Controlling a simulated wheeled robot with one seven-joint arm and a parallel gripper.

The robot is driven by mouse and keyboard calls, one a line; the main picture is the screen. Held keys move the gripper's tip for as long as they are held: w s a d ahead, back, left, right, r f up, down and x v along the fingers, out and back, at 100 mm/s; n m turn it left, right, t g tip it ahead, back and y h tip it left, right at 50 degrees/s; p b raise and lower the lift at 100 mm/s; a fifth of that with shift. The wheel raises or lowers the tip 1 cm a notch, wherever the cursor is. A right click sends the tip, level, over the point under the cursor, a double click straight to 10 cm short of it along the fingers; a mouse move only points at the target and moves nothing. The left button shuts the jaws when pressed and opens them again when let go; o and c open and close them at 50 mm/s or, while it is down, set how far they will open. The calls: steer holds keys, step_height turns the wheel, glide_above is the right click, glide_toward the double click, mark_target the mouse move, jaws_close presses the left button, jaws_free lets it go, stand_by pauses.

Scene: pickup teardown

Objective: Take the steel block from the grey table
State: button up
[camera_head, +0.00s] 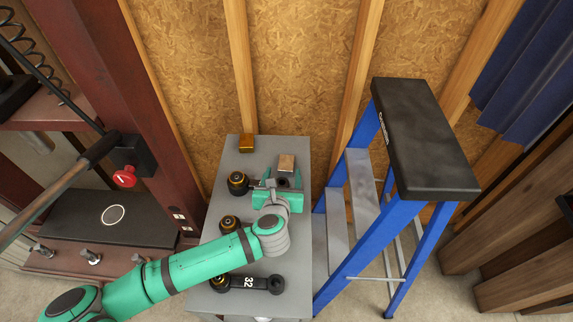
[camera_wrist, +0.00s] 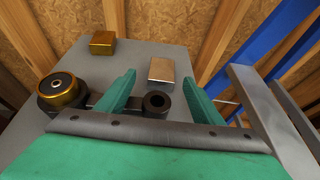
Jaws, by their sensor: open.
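The steel block (camera_head: 286,162) is a small, pale, shiny block on the far part of the grey table (camera_head: 225,165). In the wrist view the steel block (camera_wrist: 161,70) lies ahead of the fingertips, between their lines and apart from them. My gripper (camera_head: 279,184) is green, open and empty over the table, on the near side of the block. In the wrist view my gripper (camera_wrist: 162,84) has one finger on each side, with a dark link's ring end (camera_wrist: 157,102) showing between them, below the block.
A brass block (camera_head: 246,143) sits at the table's far left. Black-and-gold bushings (camera_head: 237,182) stand along the left side. A dark link marked 32 (camera_head: 248,282) lies at the near end. A blue stepladder (camera_head: 430,140) stands close on the right; a wooden wall is behind.

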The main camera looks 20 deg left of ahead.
mark_target(285, 165)
steer(key=shift+d+x, duration=0.1)
steer(key=shift+x, duration=1.4)
steer(key=shift+d+x, duration=0.15)
steer(key=shift+x, duration=1.4)
steer(key=shift+w, duration=0.1)
steer(key=shift+c, duration=0.2)
steer(key=shift+a, duration=0.3)
steer(key=c, duration=1.1)
steer(key=shift+d, duration=0.1)
jaws_close()
steer(key=shift+d+r, duration=0.1)
steer(key=shift+d, duration=0.15)
